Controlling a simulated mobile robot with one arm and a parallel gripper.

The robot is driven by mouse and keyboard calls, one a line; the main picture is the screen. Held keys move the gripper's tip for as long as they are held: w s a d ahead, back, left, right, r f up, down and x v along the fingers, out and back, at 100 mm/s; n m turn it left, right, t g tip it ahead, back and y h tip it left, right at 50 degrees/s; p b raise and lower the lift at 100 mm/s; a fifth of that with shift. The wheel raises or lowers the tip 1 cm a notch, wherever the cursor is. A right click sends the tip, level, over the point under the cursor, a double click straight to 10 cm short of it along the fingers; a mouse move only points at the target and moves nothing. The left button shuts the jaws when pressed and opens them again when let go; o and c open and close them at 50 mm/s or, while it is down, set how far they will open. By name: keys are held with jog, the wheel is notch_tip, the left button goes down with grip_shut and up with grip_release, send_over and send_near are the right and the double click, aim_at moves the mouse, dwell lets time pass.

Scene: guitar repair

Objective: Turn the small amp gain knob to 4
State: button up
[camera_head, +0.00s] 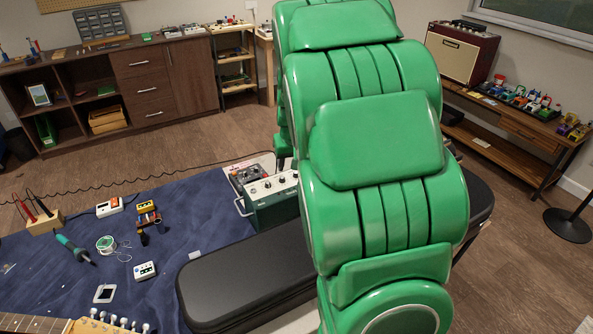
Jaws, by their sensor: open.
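A small dark green amp (272,207) stands on the blue cloth near the middle. It has a pale top panel with a row of knobs (268,185), and a handle shows at its left side. I cannot read the knob labels or settings, and its right end is hidden behind my green arm. My gripper (283,150) shows only as a small dark part at the arm's left edge, just above and behind the amp. It is open, and the rest of it is hidden by the arm. I cannot tell whether it touches the amp.
Small tools and a solder spool (106,243) lie left. A larger red amp (461,52) stands far right.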

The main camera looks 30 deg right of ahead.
jog(key=shift+t+h, duration=0.3)
jog(key=shift+w+d+f, duration=0.95)
jog(key=shift+w+f, duration=0.1)
jog(key=shift+f, duration=0.6)
jog(key=shift+w+d+f, duration=0.9)
jog(key=shift+w+f, duration=0.2)
jog(key=shift+f, duration=0.5)
jog(key=shift+w+d+f, duration=0.95)
jog(key=shift+w+f, duration=0.1)
jog(key=shift+f, duration=0.6)
grip_shut()
